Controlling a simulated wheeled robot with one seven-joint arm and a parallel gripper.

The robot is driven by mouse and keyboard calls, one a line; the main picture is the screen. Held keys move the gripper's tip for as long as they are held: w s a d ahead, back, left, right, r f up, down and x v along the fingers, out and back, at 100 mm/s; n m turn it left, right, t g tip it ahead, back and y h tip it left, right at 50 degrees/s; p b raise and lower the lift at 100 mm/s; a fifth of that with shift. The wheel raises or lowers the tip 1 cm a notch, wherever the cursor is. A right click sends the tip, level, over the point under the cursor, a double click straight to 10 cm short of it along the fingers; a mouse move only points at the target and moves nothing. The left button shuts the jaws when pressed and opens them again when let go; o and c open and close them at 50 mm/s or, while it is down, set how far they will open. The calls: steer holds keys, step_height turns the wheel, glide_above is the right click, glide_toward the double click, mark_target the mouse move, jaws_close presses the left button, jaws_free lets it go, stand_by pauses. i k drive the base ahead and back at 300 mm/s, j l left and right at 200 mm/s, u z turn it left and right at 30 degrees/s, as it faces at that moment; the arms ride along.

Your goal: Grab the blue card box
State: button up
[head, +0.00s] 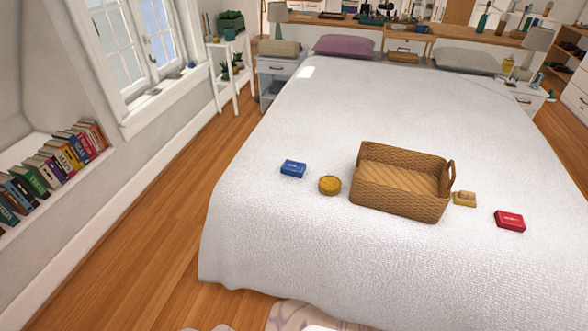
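The blue card box (293,169) lies flat on the white bed (300,240), left of the wicker basket. It is small, with pale lettering on it, and nothing covers it. A round yellow-brown tin or disc (329,185) lies just to its right, apart from it. My gripper is not in view.
A wicker basket (398,203) with handles stands empty on the bed. A small yellowish item (464,199) and a red box (510,220) lie to its right. Wooden floor (150,230) runs free along the bed's left side, beside a bookshelf niche (50,165).

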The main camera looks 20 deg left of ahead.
mark_target(292, 168)
steer(key=i+j, duration=0.15)
steer(key=j, duration=0.3)
steer(key=i+j+z, duration=0.1)
steer(key=j, duration=0.4)
steer(key=i+j, duration=0.2)
steer(key=j, duration=0.25)
steer(key=i+j+z, duration=0.1)
steer(key=j, duration=0.35)
steer(key=i+j, duration=0.15)
steer(key=j, duration=0.35)
steer(key=i+j+z, duration=0.1)
steer(key=j, duration=0.4)
steer(key=i+j, duration=0.15)
steer(key=j, duration=0.35)
steer(key=i+j, duration=0.1)
steer(key=j, duration=0.35)
steer(key=z, duration=0.05)
